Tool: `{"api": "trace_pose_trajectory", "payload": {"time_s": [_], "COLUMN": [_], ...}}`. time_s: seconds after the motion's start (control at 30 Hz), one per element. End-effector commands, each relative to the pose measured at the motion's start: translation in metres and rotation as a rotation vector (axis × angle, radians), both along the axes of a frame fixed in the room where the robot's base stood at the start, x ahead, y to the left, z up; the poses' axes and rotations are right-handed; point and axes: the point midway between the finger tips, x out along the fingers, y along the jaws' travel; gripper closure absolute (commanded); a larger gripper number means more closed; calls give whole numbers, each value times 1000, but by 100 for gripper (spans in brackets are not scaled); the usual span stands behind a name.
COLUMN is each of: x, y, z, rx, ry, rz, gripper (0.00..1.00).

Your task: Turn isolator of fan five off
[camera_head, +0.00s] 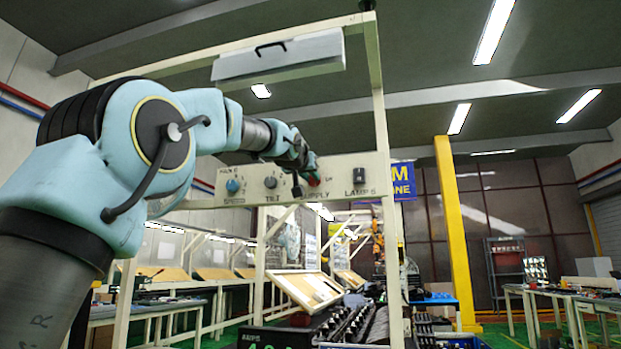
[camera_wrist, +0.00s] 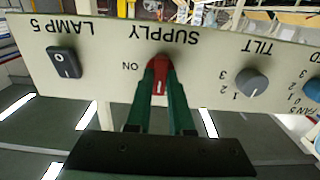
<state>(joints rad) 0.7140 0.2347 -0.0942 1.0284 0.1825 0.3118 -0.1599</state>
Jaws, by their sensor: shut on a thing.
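The cream control panel (camera_head: 335,188) hangs on the frame ahead, labelled for fan and lamp 5. The isolator is the red knob (camera_head: 313,178) above SUPPLY; it also shows in the wrist view (camera_wrist: 158,67), where the picture is upside down. The word ON is printed beside it. My gripper (camera_wrist: 160,75) has its green fingers closed on both sides of the red handle. The handle appears roughly upright in the wrist view; the fingers partly cover it, so its exact setting is unclear. My arm reaches in from the left in the head view.
A grey TILT knob (camera_wrist: 252,83) and a blue speed knob (camera_wrist: 313,90) sit on one side of the isolator. A black lamp rocker switch (camera_wrist: 64,62) sits on the other. A white lamp housing (camera_head: 280,62) hangs above the panel; workbenches stand beyond.

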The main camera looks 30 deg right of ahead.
Motion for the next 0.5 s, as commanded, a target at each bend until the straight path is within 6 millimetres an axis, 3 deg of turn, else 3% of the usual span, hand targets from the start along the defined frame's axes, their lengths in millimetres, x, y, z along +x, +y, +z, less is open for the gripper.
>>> {"api": "trace_pose_trajectory", "payload": {"time_s": [0.4,0.43,0.5], "x": [1,1,1], "y": [0,0,0], "z": [-2,-2,-2], "rx": [-4,-4,-4], "ry": [9,9,9], "rz": [0,0,0], "gripper": [100,79,71]}}
